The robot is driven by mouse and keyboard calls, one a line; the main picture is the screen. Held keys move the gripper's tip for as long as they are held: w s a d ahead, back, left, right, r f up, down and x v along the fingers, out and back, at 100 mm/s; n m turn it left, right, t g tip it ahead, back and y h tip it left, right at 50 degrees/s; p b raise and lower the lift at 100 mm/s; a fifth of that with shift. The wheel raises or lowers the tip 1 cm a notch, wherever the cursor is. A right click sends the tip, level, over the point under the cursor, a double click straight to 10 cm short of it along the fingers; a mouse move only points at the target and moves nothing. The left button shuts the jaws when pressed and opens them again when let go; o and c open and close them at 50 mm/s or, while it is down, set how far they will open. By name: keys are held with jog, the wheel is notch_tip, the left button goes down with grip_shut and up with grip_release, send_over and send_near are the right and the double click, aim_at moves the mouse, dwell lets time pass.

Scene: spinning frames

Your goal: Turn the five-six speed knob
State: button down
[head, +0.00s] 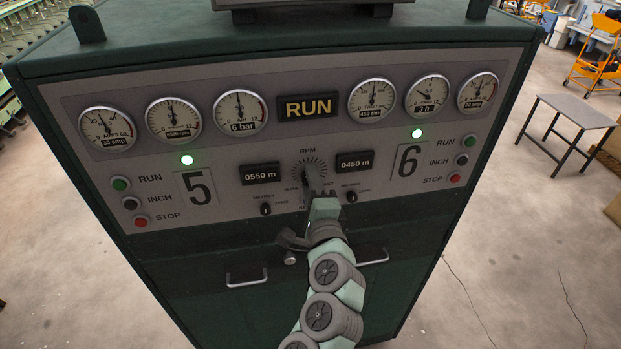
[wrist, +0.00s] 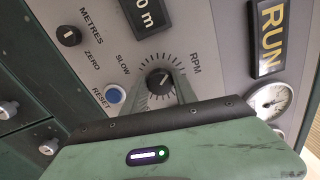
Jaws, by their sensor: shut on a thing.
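The RPM speed knob is a black round knob (wrist: 159,81) with a pale pointer mark, set in a ring of tick marks between SLOW and RPM. In the head view it sits between the 5 and 6 sides, mostly hidden by my gripper (head: 312,183). My gripper also shows in the wrist view (wrist: 165,88), its two grey fingers reaching to either side of the knob. It is shut on the knob. The green gripper body hides the lower part of the dial.
Beside the knob are a blue RESET button (wrist: 115,94) and a METRES/ZERO switch (wrist: 69,36). The counters read 0550 m (head: 260,174) and 0450 m (head: 355,162). The display says RUN (head: 307,105). Drawer handles (head: 247,281) protrude below.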

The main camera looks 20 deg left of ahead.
jog(key=shift+m, duration=0.4)
jog(key=c, duration=1)
grip_release()
jog(key=shift+o, duration=0.2)
jog(key=p+v, duration=0.4)
jog(key=v, duration=0.6)
jog(key=shift+s+d, duration=0.25)
jog(key=shift+s, duration=0.05)
jog(key=shift+f, duration=0.1)
